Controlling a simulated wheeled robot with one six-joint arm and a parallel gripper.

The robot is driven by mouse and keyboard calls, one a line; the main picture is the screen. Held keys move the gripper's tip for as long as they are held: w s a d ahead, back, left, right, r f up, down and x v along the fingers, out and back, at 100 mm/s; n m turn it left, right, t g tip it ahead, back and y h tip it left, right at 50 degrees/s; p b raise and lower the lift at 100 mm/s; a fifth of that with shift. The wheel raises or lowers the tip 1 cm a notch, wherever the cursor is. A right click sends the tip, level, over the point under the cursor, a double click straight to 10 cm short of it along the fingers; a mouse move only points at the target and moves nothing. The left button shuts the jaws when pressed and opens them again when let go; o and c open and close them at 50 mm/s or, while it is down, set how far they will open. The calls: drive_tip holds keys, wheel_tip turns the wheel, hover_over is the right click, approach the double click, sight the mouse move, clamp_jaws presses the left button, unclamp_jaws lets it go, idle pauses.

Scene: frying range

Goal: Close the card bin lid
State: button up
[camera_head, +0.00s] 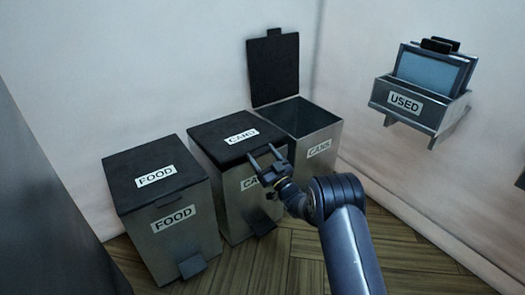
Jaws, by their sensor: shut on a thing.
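The card bin (230,190) is the middle one of three steel bins. Its dark lid (215,131), labelled CARD, lies down over the bin top, flat or nearly so; a small gap at the front cannot be ruled out. My gripper (265,159) is at the front right edge of this lid, its two fingers pointing up and back toward it. It is shut on the lid's edge, though the contact is small in the picture. The gripper partly covers the bin's front label.
The food bin (170,238), lid down, stands left. The cans bin (318,143) stands right, its lid (273,68) upright against the wall. A USED rack (420,109) holding blue panels hangs on the right wall. Pedals (192,267) stick out at the floor. The wooden floor in front is clear.

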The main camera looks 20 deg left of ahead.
drive_tip(key=shift+a, duration=0.2)
drive_tip(key=o, duration=1.1)
drive_tip(key=shift+r, duration=0.1)
drive_tip(key=shift+o, duration=1.4)
drive_tip(key=shift+s+d+f, duration=0.1)
drive_tip(key=shift+f, duration=0.1)
drive_tip(key=p+v, duration=0.3)
drive_tip(key=v, duration=0.7)
drive_tip(key=shift+d, duration=0.4)
drive_tip(key=shift+a, duration=0.1)
drive_tip(key=b+x, duration=0.1)
drive_tip(key=x, duration=0.4)
drive_tip(key=b+x, duration=0.2)
drive_tip(key=x, duration=0.3)
drive_tip(key=shift+a+f, duration=0.15)
drive_tip(key=shift+a, duration=0.15)
drive_tip(key=shift+w+r, duration=0.2)
drive_tip(key=shift+r, duration=0.05)
